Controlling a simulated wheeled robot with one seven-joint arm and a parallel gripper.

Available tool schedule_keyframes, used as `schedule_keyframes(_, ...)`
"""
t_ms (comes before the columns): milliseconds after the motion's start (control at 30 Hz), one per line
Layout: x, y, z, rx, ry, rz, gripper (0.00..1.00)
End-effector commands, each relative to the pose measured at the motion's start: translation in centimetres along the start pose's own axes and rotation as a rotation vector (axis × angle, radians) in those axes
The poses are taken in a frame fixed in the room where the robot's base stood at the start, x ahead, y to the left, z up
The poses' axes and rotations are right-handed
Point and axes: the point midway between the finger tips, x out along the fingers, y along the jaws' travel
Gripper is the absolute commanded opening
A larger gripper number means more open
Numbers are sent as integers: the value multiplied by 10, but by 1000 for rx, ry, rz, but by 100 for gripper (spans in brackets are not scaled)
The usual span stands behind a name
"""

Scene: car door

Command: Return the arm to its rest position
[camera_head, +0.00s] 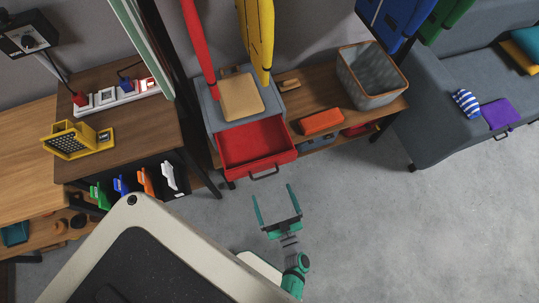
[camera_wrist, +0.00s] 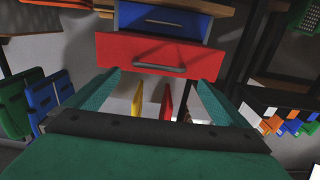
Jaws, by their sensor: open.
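My gripper (camera_head: 273,192) is open and empty in the head view, its two green fingers spread apart. It is over the grey floor, in front of the pulled-out red drawer (camera_head: 256,143) and apart from its dark handle (camera_head: 264,173). In the wrist view my gripper (camera_wrist: 158,80) shows its fingers at left and right with nothing held between them. The red drawer front (camera_wrist: 190,56) with its grey handle (camera_wrist: 155,69) appears beyond the fingertips. My arm's green and light links show at the bottom of the head view.
A desk (camera_head: 130,130) with hanging folders (camera_head: 145,181) stands at left. A wooden bench (camera_head: 315,92) carries a grey bin (camera_head: 371,78) and an orange box (camera_head: 321,121). A grey sofa (camera_head: 440,120) stands at right. Floor (camera_head: 400,230) at lower right is clear.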

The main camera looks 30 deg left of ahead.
Motion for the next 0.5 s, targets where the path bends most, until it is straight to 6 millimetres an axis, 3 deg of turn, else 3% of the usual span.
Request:
schedule_keyframes(167,-14,0,0,0,0,0,100)
schedule_keyframes(500,-17,0,0,-1,1,-1,100)
